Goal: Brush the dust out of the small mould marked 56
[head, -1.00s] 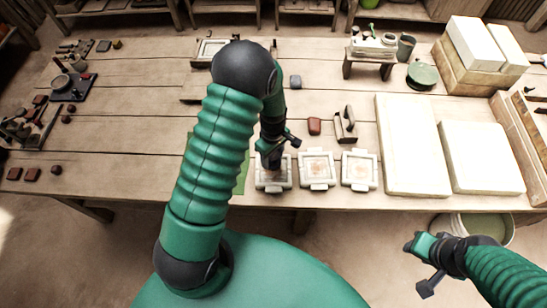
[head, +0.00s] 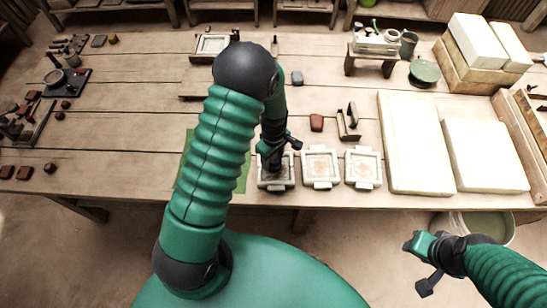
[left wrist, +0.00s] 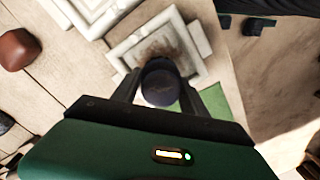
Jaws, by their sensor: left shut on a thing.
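Three small white moulds stand in a row at the table's front edge: a left one (head: 262,185), a middle one (head: 320,168) and a right one (head: 363,168). No number is readable on any. Brownish dust shows in the middle and right ones. My left gripper (head: 273,158) is over the left mould, shut on a dark, round-ended handle (left wrist: 160,82), apparently a brush. Its lower end is hidden. In the left wrist view the mould under it (left wrist: 122,52) has dark brown dust inside. My right gripper (head: 424,264) is open and empty, off the table's front edge.
A green mat (head: 187,160) lies left of the left mould. A reddish block (head: 317,123) and a metal-framed tool (head: 348,123) lie behind the moulds. Large white slabs (head: 414,140) fill the right side. A bucket (head: 490,226) stands below the front edge.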

